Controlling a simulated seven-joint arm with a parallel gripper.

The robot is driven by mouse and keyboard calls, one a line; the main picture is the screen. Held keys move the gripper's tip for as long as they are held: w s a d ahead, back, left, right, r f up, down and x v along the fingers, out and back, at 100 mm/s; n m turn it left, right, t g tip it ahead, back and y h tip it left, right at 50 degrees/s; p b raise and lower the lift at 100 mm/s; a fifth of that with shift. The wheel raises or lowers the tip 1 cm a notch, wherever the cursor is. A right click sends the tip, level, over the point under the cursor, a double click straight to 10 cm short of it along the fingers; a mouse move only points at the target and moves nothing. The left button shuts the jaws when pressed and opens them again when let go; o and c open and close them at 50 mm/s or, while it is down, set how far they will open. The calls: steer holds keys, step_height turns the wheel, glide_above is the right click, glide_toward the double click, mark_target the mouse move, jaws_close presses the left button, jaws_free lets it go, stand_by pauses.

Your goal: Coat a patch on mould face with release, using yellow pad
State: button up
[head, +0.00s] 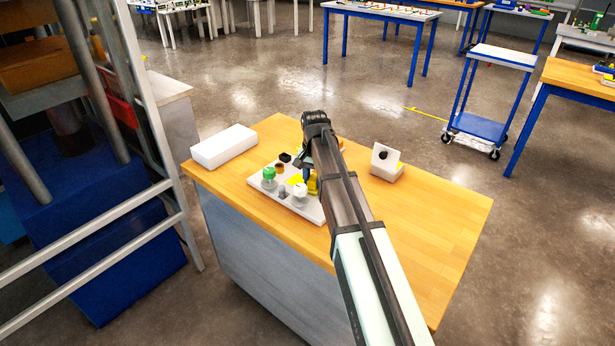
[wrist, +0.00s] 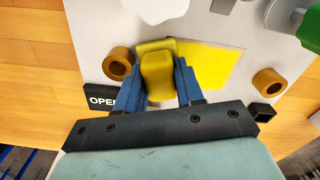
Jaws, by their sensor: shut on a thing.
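My gripper (wrist: 158,82) has blue fingers shut on the yellow pad (wrist: 157,70), a blocky piece with a wider far end. The pad is over the pale tray (wrist: 222,24), beside a flat bright yellow square (wrist: 212,64); I cannot tell whether the pad touches the tray. In the head view my gripper (head: 307,172) is low over the tray (head: 312,211), partly hidden by my arm, with yellow showing beside it. To the right stands a white block with a tilted plate (head: 393,158) bearing a dark round spot, possibly the mould face.
The tray holds a green-topped container (head: 269,173), a white-topped one (head: 299,188), brown rings (wrist: 119,63) and a small black square holder (wrist: 262,112). A black "OPEN" label (wrist: 100,97) is at its edge. A long white box (head: 223,147) lies left. The wooden tabletop (head: 450,220) is clear on the right.

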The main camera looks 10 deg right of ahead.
steer(key=shift+a+r, duration=0.1)
steer(key=shift+r, duration=3.95)
